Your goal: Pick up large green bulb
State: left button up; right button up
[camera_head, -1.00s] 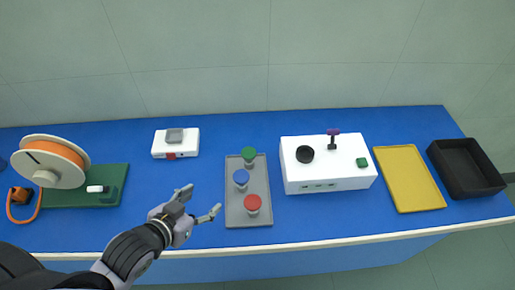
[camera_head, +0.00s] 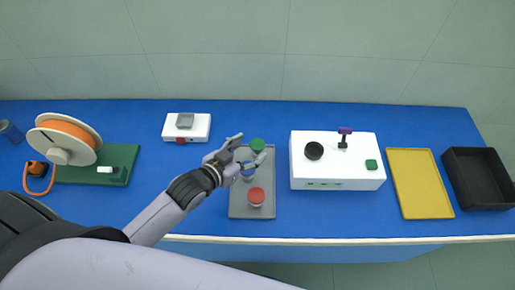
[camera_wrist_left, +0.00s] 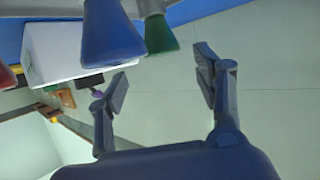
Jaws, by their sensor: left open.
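The green bulb (camera_head: 257,144) stands at the back of a grey tray (camera_head: 238,210), with a blue bulb (camera_head: 248,174) and a red bulb (camera_head: 256,196) in front of it. My left gripper (camera_head: 251,149) is open over the tray, its fingers close to the green bulb and partly covering the blue one in the head view. In the left wrist view the green bulb (camera_wrist_left: 158,34) is above the open fingers (camera_wrist_left: 162,84), not between them. The blue bulb (camera_wrist_left: 110,38) is beside it, near the left finger. My right gripper is out of view.
A white box (camera_head: 338,178) with a black round part stands right of the tray. Further right are a yellow tray (camera_head: 420,184) and a black bin (camera_head: 478,178). A small white device (camera_head: 187,128) and an orange spool (camera_head: 65,140) are on the left.

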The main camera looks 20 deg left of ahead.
aim_at(257, 143)
pick_arm(q)
jog(key=shift+w+d, duration=0.1)
jog(key=shift+w, duration=0.25)
jog(key=shift+w+d+f, duration=0.1)
jog(key=shift+w+f, duration=0.2)
jog(key=shift+w, duration=0.05)
jog(key=x, duration=0.1)
jog(key=p+x, duration=0.1)
jog(key=x, duration=0.1)
jog(key=shift+f, duration=0.3)
jog(key=shift+w+d+f+p, duration=0.1)
jog(key=shift+w+f+p, duration=0.25)
jog(key=shift+w, duration=0.25)
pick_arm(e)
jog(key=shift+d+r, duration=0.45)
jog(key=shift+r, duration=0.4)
pick_arm(q)
jog(key=c, duration=1.3)
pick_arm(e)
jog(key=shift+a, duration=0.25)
pick_arm(q)
jog(key=shift+o, duration=0.2)
jog(key=shift+r, duration=0.2)
